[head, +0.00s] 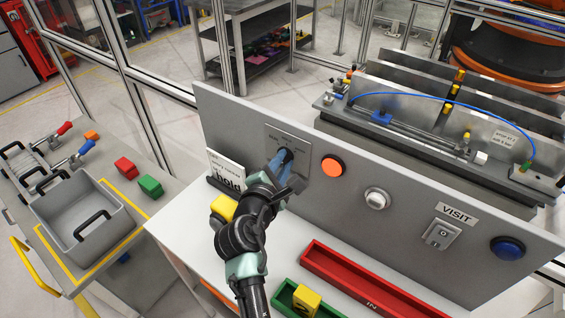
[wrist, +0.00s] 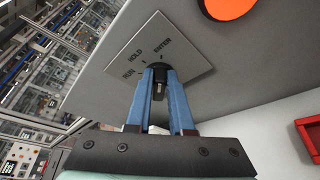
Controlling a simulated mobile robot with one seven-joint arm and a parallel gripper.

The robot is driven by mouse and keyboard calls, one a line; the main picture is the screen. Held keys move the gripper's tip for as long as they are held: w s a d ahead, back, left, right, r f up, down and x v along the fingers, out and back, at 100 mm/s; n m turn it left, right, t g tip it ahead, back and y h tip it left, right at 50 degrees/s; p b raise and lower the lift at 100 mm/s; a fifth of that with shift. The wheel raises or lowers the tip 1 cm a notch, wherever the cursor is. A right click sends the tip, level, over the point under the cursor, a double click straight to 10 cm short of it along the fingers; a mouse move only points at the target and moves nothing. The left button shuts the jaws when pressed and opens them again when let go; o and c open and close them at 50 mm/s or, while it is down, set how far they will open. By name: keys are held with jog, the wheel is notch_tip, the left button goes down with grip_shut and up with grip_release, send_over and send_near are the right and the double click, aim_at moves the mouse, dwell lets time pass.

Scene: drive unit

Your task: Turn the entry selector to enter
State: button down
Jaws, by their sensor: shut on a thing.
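The entry selector (wrist: 159,70) is a dark knob on a square metal plate (wrist: 140,55) marked RUN, HOLD and ENTER. In the wrist view the blue fingers of my gripper (wrist: 160,75) are shut on the knob, one on each side. The fingers hide much of the knob, and I cannot tell which mark it points to. In the head view my gripper (head: 284,158) reaches the plate (head: 290,140) on the left part of the grey panel (head: 235,115). There my gripper hides the knob.
An orange button (head: 332,167) sits right of the selector; it also shows in the wrist view (wrist: 228,5). A silver knob (head: 377,199), a VISIT switch (head: 442,234) and a blue button (head: 508,248) are further right. A "hold" sign (head: 226,172) stands left. Red (head: 370,285) and green trays lie below.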

jog(key=c, duration=0.8)
grip_release()
jog(key=shift+s, duration=0.1)
jog(key=b+v, duration=0.1)
jog(key=v, duration=1.1)
jog(key=shift+s+a+b, duration=0.2)
jog(key=shift+s+b, duration=0.15)
jog(key=shift+b, duration=0.05)
jog(key=shift+r, duration=0.15)
